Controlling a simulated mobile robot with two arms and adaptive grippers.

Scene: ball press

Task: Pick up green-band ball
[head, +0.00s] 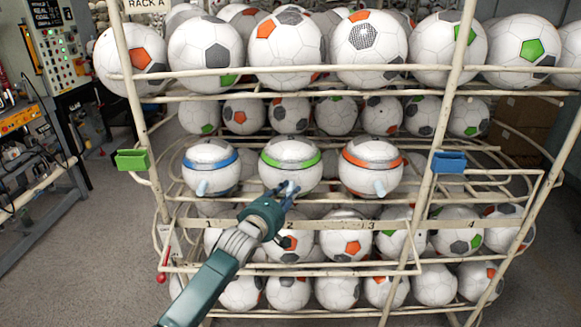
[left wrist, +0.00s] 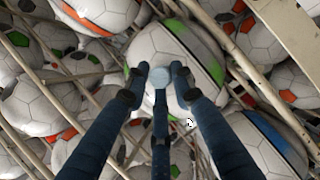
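The green-band ball (head: 290,162) is white with a green stripe and a pale peg on its front, and it sits in the middle of the rack's shelf. It fills the upper middle of the left wrist view (left wrist: 190,55). My left gripper (head: 287,187) is at the front of this ball. In the left wrist view its three dark fingers (left wrist: 161,74) stand around the pale peg (left wrist: 162,76), with small gaps showing at the sides. Contact with the peg is not clear. My right gripper is not in view.
A blue-band ball (head: 210,165) sits to the left and an orange-band ball (head: 371,166) to the right on the same shelf. White rack rails (head: 320,227) run in front and below. More balls fill the other shelves. A green bin (head: 132,160) and a blue bin (head: 449,162) hang at the sides.

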